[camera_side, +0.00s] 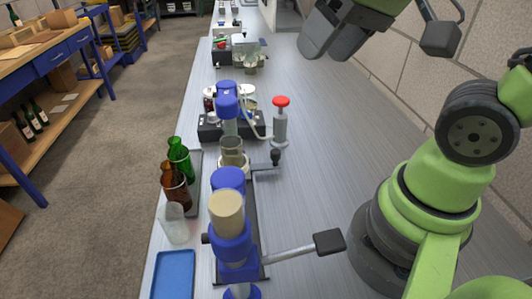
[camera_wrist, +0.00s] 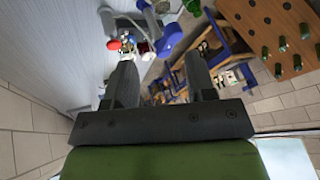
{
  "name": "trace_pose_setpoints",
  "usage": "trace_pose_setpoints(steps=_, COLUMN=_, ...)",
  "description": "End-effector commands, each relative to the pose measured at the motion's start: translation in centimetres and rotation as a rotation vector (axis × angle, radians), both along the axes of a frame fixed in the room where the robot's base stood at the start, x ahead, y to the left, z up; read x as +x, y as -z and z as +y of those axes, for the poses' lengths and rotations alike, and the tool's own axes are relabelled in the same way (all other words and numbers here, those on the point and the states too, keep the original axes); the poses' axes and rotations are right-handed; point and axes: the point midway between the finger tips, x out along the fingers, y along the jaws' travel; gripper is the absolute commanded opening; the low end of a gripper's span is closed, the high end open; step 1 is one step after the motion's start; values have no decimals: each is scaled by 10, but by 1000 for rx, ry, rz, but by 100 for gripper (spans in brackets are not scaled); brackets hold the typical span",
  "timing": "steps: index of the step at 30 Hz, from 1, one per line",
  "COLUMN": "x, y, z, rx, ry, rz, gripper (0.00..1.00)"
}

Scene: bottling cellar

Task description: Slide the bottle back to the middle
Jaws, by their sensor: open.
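In the side view a green bottle (camera_side: 181,160), a brown bottle (camera_side: 174,188) and a clear bottle (camera_side: 173,224) stand close together near the bench's left edge. Which of them the task means I cannot tell. A narrow dark tray (camera_side: 195,188) shows beside the green and brown ones. My gripper (camera_side: 332,42) is high at the top of the side view, well away from the bottles. In the wrist view my gripper (camera_wrist: 160,62) has its two fingers wide apart with nothing between them. I cannot make out these bottles in the wrist view.
A blue and cream bottling device (camera_side: 228,215) with a side lever (camera_side: 328,242) stands right of the bottles. A blue tray (camera_side: 174,274) lies in front. A red-topped valve (camera_side: 281,115) and other equipment stand farther back. The bench's right side (camera_side: 325,150) is largely clear.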

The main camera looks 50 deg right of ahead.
Motion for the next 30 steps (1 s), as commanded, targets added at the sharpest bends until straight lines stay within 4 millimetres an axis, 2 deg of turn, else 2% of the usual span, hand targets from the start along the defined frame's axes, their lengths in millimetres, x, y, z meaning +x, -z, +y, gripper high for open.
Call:
trace_pose_setpoints(steps=1, x=14, y=8, z=-4, rx=-23, ry=-14, rz=51, gripper=51)
trace_pose_setpoints(steps=5, x=46, y=32, z=-15, rx=-83, ry=-66, rz=157, gripper=51)
trace_pose_setpoints(steps=12, x=92, y=98, z=-36, rx=-162, ry=-185, rz=348, gripper=51)
trace_pose_setpoints(steps=18, x=107, y=147, z=-48, rx=-188, ry=-263, rz=452, gripper=51)
trace_pose_setpoints(steps=26, x=110, y=173, z=-52, rx=-194, ry=-292, rz=485, gripper=51)
trace_pose_setpoints(steps=30, x=109, y=197, z=-52, rx=-193, ry=-292, rz=488, gripper=51)
